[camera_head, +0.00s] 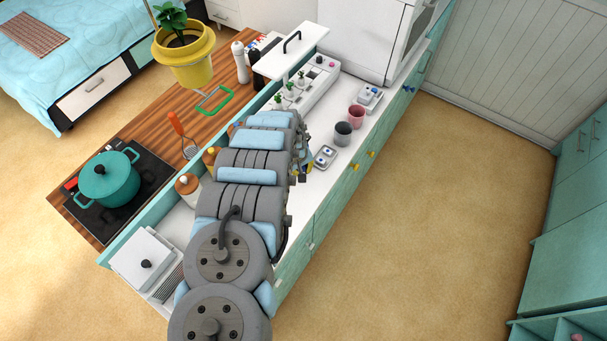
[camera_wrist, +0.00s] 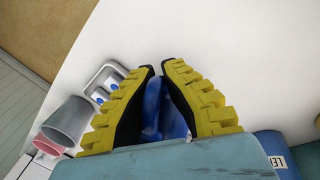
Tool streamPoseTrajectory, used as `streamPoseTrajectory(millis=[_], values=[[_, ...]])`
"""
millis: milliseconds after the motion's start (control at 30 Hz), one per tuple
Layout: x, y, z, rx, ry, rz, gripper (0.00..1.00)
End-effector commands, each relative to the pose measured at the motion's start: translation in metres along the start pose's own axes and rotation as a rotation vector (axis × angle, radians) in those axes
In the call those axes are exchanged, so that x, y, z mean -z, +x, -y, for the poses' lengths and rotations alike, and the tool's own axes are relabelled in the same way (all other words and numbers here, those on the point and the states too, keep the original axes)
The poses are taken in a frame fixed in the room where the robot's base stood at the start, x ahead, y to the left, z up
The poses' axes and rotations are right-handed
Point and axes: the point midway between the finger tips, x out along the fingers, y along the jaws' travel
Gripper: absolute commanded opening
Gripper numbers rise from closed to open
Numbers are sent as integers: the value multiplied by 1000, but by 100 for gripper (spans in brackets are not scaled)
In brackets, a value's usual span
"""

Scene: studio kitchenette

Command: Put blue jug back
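A glossy blue object (camera_wrist: 156,108), which looks like the blue jug, sits between the two yellow-toothed fingers of my gripper (camera_wrist: 159,72) in the wrist view. It fills the gap between the black inner pads, and the fingertips lean in close together around it. Its base and most of its shape are hidden by the fingers. In the head view, my arm covers most of my gripper (camera_head: 308,164), which is over the white counter (camera_head: 318,205). The jug cannot be made out clearly there.
A small tray (camera_head: 324,156), a grey cup (camera_head: 342,134) and a pink cup (camera_head: 356,116) stand close to my gripper. Beyond the counter's back edge are a teal pot (camera_head: 108,180) and a yellow planter (camera_head: 186,60). The counter's front strip is clear.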

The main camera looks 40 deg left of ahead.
Motion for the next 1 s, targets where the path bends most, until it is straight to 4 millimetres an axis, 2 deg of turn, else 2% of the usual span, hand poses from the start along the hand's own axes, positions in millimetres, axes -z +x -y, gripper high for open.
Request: streamPoseTrajectory(millis=[33, 133, 567, 667, 700, 1000], values=[[0, 12, 3, -1, 0, -1, 0], [1, 19, 4, -1, -1, -3, 0], [0, 22, 5, 0, -1, -1, 0], [0, 21, 5, 0, -2, -1, 28], [0, 22, 5, 0, -2, 0, 33], [0, 20, 5, 1, -2, 0, 33]])
